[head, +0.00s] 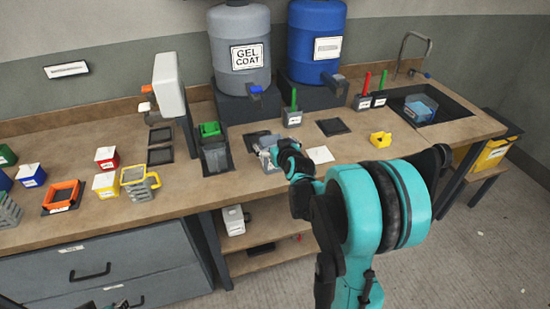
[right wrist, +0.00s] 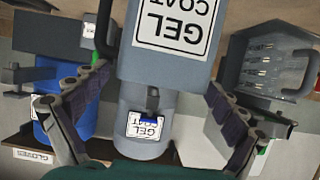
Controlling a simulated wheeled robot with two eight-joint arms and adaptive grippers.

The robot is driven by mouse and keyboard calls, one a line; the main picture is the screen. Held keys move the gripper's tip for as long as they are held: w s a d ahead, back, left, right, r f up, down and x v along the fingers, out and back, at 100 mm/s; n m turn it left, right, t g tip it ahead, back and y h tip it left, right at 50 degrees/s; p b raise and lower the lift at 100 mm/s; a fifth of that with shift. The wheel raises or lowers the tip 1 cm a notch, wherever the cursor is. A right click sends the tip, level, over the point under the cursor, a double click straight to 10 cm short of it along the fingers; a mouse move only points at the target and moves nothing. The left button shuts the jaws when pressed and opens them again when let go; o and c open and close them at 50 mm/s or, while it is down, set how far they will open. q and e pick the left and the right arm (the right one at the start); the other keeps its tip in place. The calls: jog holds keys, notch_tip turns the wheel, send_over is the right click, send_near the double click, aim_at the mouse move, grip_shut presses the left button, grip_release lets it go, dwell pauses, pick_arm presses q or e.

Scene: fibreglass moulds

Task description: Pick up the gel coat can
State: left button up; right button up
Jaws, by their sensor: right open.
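The gel coat can is a grey, boxy can with a white GEL COAT label and a dark handle. In the right wrist view the can (right wrist: 205,62) appears upside down at the top middle. In the head view the can (head: 266,156) stands on the bench, partly hidden by my right gripper (head: 288,158). My right gripper also shows in the right wrist view (right wrist: 160,85), open, with one finger on each side of the can. I cannot tell whether either finger touches it.
A large grey GEL COAT drum (head: 240,50) and a blue drum (head: 316,45) stand behind. A green-topped grey container (head: 214,150) is left of the can. A white card (head: 320,155) and a yellow item (head: 380,139) lie to the right. Small coloured containers crowd the left bench.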

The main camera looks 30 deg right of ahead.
jog(key=shift+s+r, duration=0.1)
jog(key=shift+c, duration=0.4)
jog(key=c, duration=1.9)
pick_arm(q)
jog(key=shift+r, duration=0.1)
